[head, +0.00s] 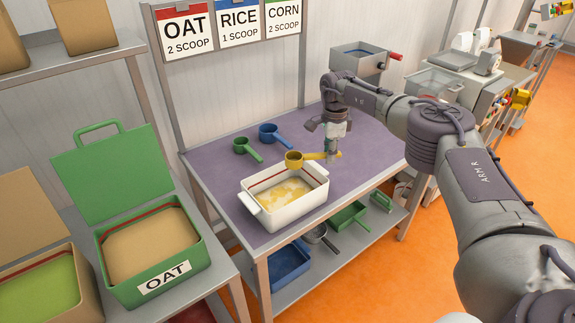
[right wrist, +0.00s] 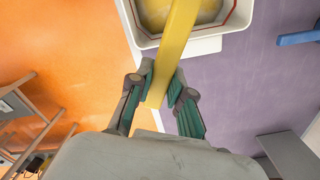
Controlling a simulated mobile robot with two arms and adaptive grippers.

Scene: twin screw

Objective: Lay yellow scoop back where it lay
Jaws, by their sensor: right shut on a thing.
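The yellow scoop (head: 295,158) is in my right gripper (head: 334,156), which is shut on its handle. In the head view its cup is above the far right rim of the white tub (head: 284,216), which holds some yellowish grain. In the right wrist view the yellow handle (right wrist: 172,55) runs between the fingers (right wrist: 163,95) and up across the white tub (right wrist: 205,47). A green scoop (head: 247,150) and a blue scoop (head: 274,135) lie on the purple table top (head: 222,182), behind the tub. My left gripper is not in view.
A green OAT bin (head: 155,281) with its lid raised stands at the left. A metal box with a red knob (head: 360,57) is at the back right. The purple top is bare right of the tub.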

